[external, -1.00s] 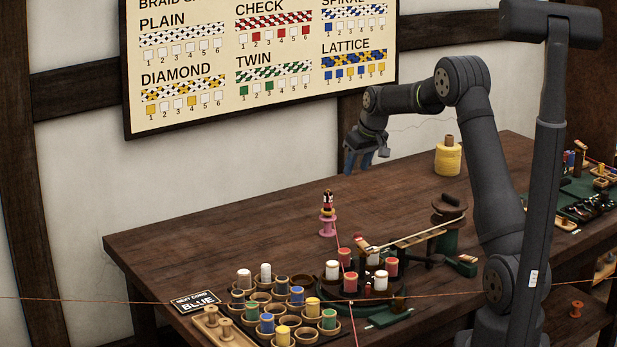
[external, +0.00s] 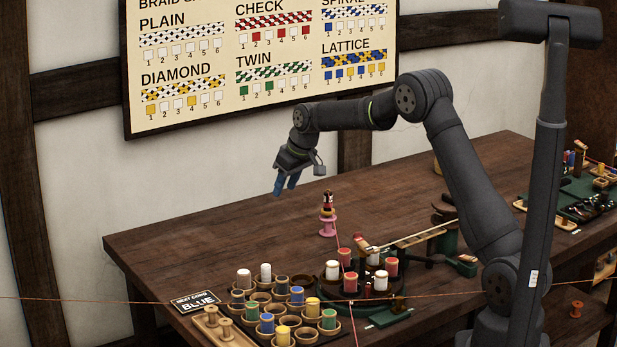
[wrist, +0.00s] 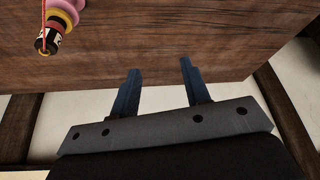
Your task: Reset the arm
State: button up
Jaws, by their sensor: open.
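My gripper (external: 285,187) is open and empty. It hangs in the air above the back left part of the wooden table, in front of the wall. In the wrist view its two blue fingers (wrist: 158,72) stand apart with bare table and pale wall behind them. My arm reaches left from its base at the right of the external view.
A pink spool stand (external: 327,226) with a small figure stands on the table (external: 180,243); it also shows in the wrist view (wrist: 66,8). The back left tabletop is clear.

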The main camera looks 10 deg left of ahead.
jog(key=s+a+f+n, duration=0.1)
jog(key=s+a+f, duration=0.2)
jog(key=s+a, duration=0.3)
jog(key=s+a+f, duration=0.3)
jog(key=s+a, duration=0.3)
jog(key=a, duration=0.3)
jog(key=shift+s+n+g, duration=0.3)
jog(key=shift+s+n, duration=0.1)
jog(key=w+d+r+m, duration=0.1)
jog(key=w+d+r, duration=0.2)
jog(key=w+d, duration=0.3)
jog(key=w+d+r, duration=0.3)
jog(key=w+d, duration=0.4)
jog(key=d, duration=0.2)
jog(key=shift+m, duration=0.4)
